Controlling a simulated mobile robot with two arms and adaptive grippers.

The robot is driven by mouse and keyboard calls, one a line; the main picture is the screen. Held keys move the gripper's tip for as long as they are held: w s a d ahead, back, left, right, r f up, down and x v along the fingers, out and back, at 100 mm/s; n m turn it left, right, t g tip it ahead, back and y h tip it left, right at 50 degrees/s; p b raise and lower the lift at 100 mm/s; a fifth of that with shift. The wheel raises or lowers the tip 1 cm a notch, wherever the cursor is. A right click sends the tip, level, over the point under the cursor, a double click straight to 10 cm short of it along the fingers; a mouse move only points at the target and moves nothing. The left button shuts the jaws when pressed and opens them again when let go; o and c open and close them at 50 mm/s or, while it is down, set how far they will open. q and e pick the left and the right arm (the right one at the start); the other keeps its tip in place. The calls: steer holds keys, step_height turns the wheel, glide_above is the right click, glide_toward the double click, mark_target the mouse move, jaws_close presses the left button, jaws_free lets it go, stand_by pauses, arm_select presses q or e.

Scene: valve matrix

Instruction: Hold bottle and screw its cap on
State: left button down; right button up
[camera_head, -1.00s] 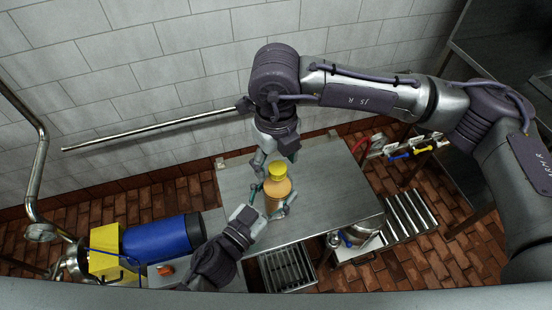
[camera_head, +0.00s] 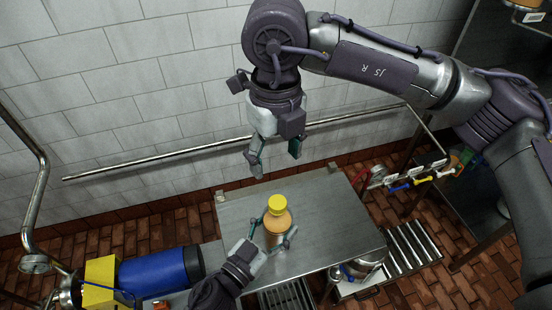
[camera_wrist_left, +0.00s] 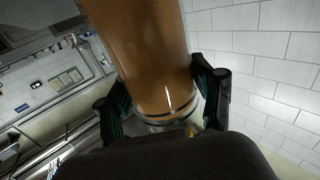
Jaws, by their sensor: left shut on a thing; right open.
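An orange-brown bottle (camera_head: 278,222) stands upright at the steel table (camera_head: 330,215), with a yellow cap (camera_head: 278,202) sitting on its top. I cannot tell how tightly the cap is seated. My left gripper (camera_head: 272,243) is shut around the lower part of the bottle, one finger on each side. The left wrist view shows the bottle (camera_wrist_left: 148,55) large between the fingers of the left gripper (camera_wrist_left: 165,105). My right gripper (camera_head: 274,160) is open and empty, pointing down, above and apart from the cap.
A blue cylinder (camera_head: 160,270) with a yellow end piece lies left of the table. A metal rail (camera_head: 150,168) runs along the tiled wall. Coloured-handled items (camera_head: 405,184) are at the right. The tabletop around the bottle is mostly clear.

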arm_select(q)
steer(key=shift+c, duration=0.4)
jaws_free()
steer(key=shift+s+a, duration=0.1)
steer(key=v, duration=1.1)
steer(key=shift+s+a, duration=0.2)
steer(key=shift+s, duration=0.1)
